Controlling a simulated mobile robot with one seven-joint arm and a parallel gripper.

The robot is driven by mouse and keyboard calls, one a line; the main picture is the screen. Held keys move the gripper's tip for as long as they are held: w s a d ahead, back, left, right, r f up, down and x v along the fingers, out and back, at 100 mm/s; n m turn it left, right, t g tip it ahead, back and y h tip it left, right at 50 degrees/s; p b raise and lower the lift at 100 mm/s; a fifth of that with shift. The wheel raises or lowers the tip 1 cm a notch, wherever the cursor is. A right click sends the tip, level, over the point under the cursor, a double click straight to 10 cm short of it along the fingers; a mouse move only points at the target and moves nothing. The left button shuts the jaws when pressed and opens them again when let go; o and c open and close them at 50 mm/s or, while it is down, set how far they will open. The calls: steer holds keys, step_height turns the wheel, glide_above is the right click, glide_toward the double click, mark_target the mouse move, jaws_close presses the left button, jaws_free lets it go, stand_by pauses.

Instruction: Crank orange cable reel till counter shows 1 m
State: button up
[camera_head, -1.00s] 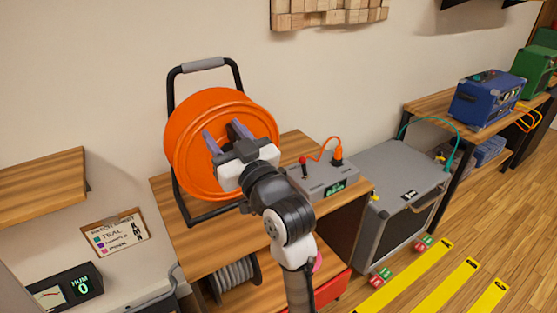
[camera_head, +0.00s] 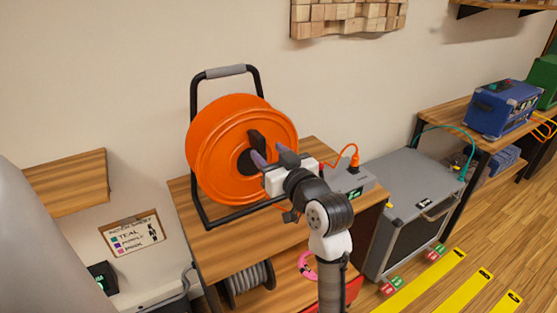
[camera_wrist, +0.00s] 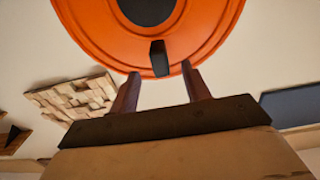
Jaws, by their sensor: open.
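The orange cable reel (camera_head: 215,150) stands in a black frame with a grey top grip on a wooden shelf unit. Its black hub and crank handle (camera_head: 256,142) face me. In the wrist view the reel (camera_wrist: 100,30) fills the top, and the dark handle (camera_wrist: 159,58) points between my fingers. My gripper (camera_head: 273,158) is open in front of the reel, just right of the hub. In the wrist view my gripper (camera_wrist: 160,88) has one finger on each side of the handle's line, with gaps to both. The small box with a green display (camera_head: 355,192) is partly behind my arm; its digits are unreadable.
An orange cable (camera_head: 342,152) runs from the box beside the reel. A grey amp case (camera_head: 405,190) stands to the right. A grey cable spool (camera_head: 248,280) sits on the lower shelf. A wooden wall panel (camera_head: 348,17) hangs above.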

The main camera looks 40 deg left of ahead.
mark_target(262, 147)
steer(key=shift+p+x, duration=0.3)
steer(key=shift+x, duration=2.95)
jaws_close()
